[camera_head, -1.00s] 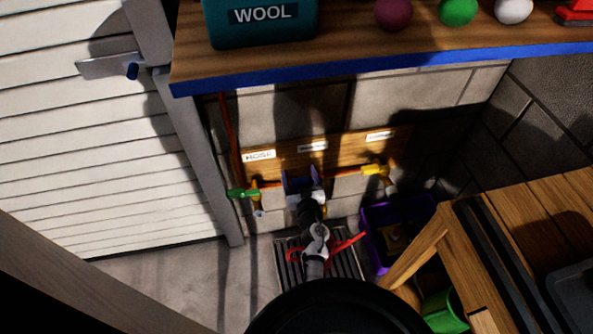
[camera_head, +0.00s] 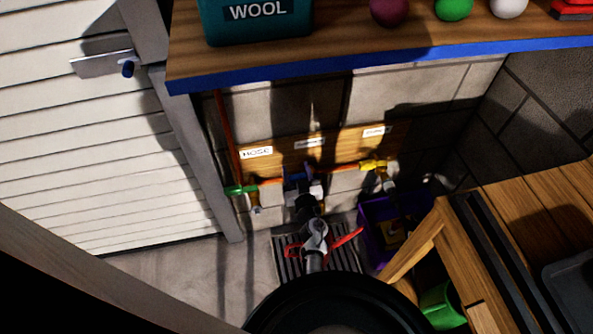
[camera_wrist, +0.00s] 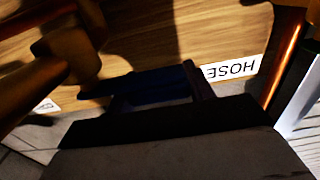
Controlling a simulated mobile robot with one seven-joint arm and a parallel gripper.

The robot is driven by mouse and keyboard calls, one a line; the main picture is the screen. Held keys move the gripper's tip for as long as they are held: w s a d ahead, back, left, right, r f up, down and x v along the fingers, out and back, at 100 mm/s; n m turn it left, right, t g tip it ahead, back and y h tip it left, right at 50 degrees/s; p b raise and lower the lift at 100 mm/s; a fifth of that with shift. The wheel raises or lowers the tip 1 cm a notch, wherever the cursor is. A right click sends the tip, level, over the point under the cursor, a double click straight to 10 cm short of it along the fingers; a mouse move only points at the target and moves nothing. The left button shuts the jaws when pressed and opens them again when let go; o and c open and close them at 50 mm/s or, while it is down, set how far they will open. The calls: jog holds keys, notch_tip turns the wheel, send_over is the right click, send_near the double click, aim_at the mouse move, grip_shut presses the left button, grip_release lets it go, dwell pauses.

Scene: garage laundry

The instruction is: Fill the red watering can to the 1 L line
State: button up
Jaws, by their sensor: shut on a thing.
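The red watering can (camera_head: 347,237) stands low on the floor grate, mostly hidden behind my arm; only red parts show on either side. Its inside, water level and 1 L line cannot be seen. My gripper (camera_head: 302,180) is at the middle tap on the wooden board, between the green-handled tap (camera_head: 240,190) and the yellow-handled tap (camera_head: 372,164). It is shut on what looks like the blue tap handle (camera_wrist: 155,85), which shows dark between the fingers in the wrist view. I cannot see any water running.
A label reading HOSE (camera_head: 257,152) is above the green tap. A purple crate (camera_head: 372,235) stands right of the grate (camera_head: 345,262). A wooden bench (camera_head: 500,215) takes up the right, with a green container (camera_head: 440,305) below it. A blue-edged shelf (camera_head: 330,72) overhangs the taps.

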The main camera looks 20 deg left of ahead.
jog(key=p, duration=0.2)
jog(key=n+g+y+p, duration=0.1)
jog(key=shift+s+d+r+p, duration=0.15)
jog(key=shift+s+r+p, duration=0.15)
jog(key=shift+r+p, duration=0.1)
jog(key=shift+s+d+f+n+g+y+p, duration=0.1)
jog(key=shift+n+g+y+p, duration=0.2)
jog(key=shift+y+p, duration=0.1)
jog(key=shift+s+d+f+n+g+y+p, duration=0.1)
jog(key=shift+n+g+y+p, duration=0.2)
jog(key=shift+y+p, duration=0.1)
jog(key=shift+s+f+n+g+y, duration=0.2)
jog(key=shift+n+g+y, duration=0.1)
jog(key=shift+g, duration=0.1)
jog(key=o, duration=1.4)
jog(key=p+v, duration=0.5)
jog(key=v, duration=0.8)
jog(key=shift+s+d, duration=0.25)
jog(key=shift+s, duration=0.05)
